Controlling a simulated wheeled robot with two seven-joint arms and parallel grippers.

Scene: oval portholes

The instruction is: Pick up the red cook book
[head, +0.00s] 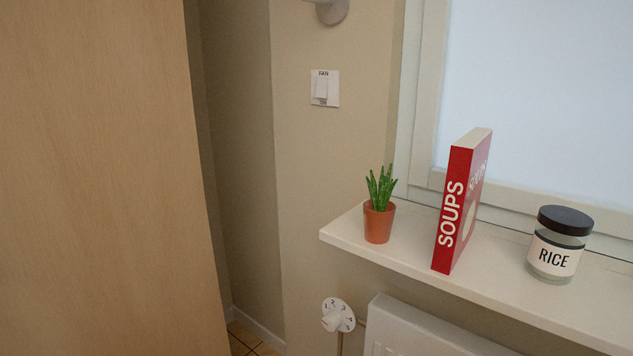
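The red cook book (454,212) stands upright on a pale window sill (403,258) in the head view. Its spine faces me and reads "SOUPS" in white letters. The cover on its right side is partly seen at an angle. The book stands between a potted plant on its left and a rice jar on its right, apart from both. Neither of my grippers shows in this view.
A small green plant in a terracotta pot (379,222) stands left of the book. A glass jar labelled "RICE" (555,258) with a dark lid stands to the right. A white radiator (420,335) and dial (338,315) are below. A wooden panel (100,180) fills the left.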

